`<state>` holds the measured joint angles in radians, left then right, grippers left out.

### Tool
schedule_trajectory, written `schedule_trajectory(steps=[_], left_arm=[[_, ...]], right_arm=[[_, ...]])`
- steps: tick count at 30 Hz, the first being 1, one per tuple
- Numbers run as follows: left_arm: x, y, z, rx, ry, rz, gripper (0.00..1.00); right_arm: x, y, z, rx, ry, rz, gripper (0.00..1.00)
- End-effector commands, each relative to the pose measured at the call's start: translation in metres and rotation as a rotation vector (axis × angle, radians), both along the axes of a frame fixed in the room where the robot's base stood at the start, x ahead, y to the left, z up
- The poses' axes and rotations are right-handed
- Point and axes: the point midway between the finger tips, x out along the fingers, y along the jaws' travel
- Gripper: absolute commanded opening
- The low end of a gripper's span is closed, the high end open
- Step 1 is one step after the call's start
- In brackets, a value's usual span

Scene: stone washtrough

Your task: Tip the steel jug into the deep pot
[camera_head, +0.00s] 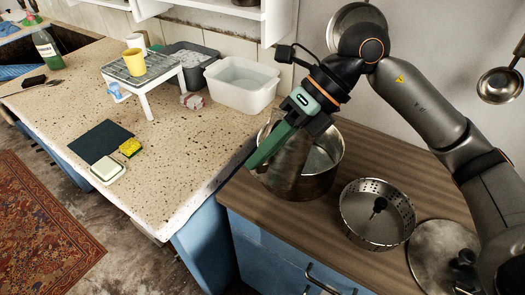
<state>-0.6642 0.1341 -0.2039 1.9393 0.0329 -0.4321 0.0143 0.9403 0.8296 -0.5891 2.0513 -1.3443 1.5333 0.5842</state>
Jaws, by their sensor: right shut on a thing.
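The deep pot (322,180), a shiny steel vessel, stands upright on the wooden counter top in the middle of the head view. My right gripper (262,157), with green fingers, comes down from above at the pot's left rim. It is shut on the steel jug (288,160), whose grey metal side shows behind the fingers over the pot's mouth. The jug's outline blends with the pot, so its exact tilt and its contents cannot be told. My left gripper is out of view.
A perforated strainer (377,212) and a round lid (442,257) lie right of the pot.

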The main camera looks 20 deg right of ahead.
Motion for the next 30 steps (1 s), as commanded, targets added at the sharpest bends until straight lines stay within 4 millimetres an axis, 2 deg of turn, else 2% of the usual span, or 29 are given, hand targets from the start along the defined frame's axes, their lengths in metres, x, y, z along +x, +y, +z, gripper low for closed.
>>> schedule_trajectory(steps=[30], left_arm=[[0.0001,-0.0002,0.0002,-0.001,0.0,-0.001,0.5]], right_arm=[[0.0023,-0.0025,0.0054,0.043,0.026,0.0,0.0]])
